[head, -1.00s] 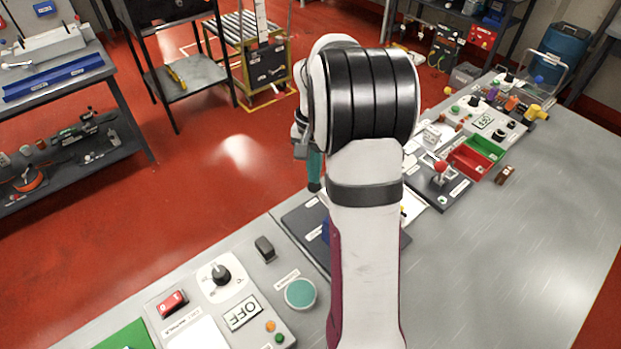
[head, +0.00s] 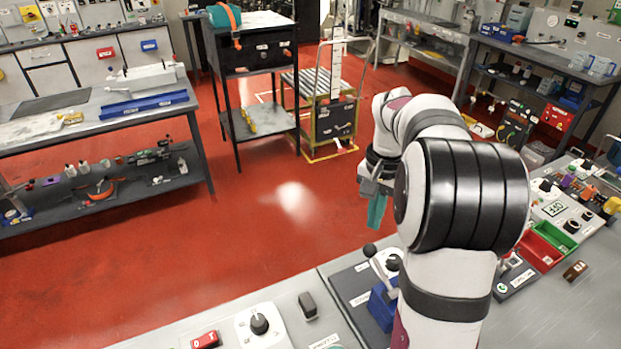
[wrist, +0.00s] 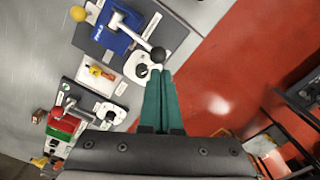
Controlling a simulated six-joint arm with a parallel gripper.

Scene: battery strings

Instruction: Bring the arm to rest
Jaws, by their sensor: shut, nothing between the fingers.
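My gripper (head: 377,210) has teal fingers pressed together and empty. In the head view it hangs fingers down past the bench's far edge, with red floor behind it. My white arm with black bands rises from the lower right and bends over towards it. In the wrist view the shut fingers of my gripper (wrist: 160,76) point up the picture, and their tips appear just below a black ball-ended lever (wrist: 157,54). I cannot tell the gap between tips and lever.
A blue lever block (head: 382,305) stands on the bench (head: 570,310), partly hidden by my arm; it also shows in the wrist view (wrist: 117,36). Red bin (head: 537,250) and green bin (head: 556,236) stand right. A cart (head: 335,118) and black stand (head: 255,75) are beyond open floor.

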